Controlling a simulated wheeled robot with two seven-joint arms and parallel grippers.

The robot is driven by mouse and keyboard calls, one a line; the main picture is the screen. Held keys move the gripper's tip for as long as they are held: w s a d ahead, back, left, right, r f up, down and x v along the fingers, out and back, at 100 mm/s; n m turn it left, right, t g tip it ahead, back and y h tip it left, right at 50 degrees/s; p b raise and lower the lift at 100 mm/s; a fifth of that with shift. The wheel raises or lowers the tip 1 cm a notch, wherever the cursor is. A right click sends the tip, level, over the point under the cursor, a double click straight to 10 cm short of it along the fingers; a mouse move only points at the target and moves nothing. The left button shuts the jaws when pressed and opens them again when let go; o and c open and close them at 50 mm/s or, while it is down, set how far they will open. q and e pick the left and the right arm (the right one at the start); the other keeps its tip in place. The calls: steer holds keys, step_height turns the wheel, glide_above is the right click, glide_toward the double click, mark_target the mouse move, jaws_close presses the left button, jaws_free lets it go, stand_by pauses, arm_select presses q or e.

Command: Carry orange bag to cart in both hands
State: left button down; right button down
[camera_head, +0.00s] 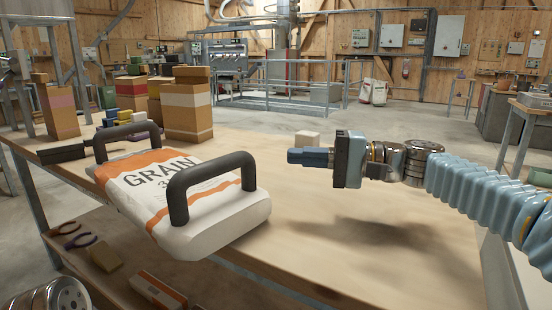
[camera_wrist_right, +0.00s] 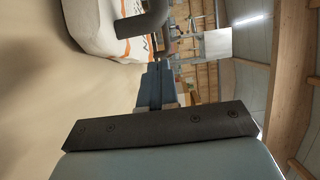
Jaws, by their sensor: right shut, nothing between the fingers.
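The orange and white grain bag (camera_head: 180,190) lies flat on the wooden table (camera_head: 400,262), with a dark loop handle at each end. The near handle (camera_head: 212,180) stands up at its right end and the far handle (camera_head: 128,138) at its left end. My right gripper (camera_head: 292,156) is shut and empty, held above the table to the right of the bag, apart from the near handle. In the right wrist view the shut fingers (camera_wrist_right: 154,84) point towards the bag (camera_wrist_right: 95,25), which shows at the top left. My left gripper is not in view; no cart can be made out.
Cardboard boxes (camera_head: 187,110) and small coloured blocks stand at the table's far left. A dark tool (camera_head: 62,153) lies beyond the bag. A small pale block (camera_head: 307,138) sits near the back edge. A lower shelf holds pliers (camera_head: 80,241) and boxes. The table's right part is clear.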

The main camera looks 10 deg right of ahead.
mark_target(254, 163)
steer(key=shift+s+a, duration=0.25)
steer(key=shift+a, duration=0.6)
steer(key=shift+s+a, duration=0.3)
steer(key=shift+a, duration=0.6)
steer(key=shift+s+a, duration=0.25)
steer(key=shift+a, duration=0.6)
steer(key=shift+s+a+f+b, duration=0.1)
steer(key=shift+s+a+b, duration=0.4)
steer(key=shift+a+b, duration=0.35)
steer(key=shift+d, duration=0.1)
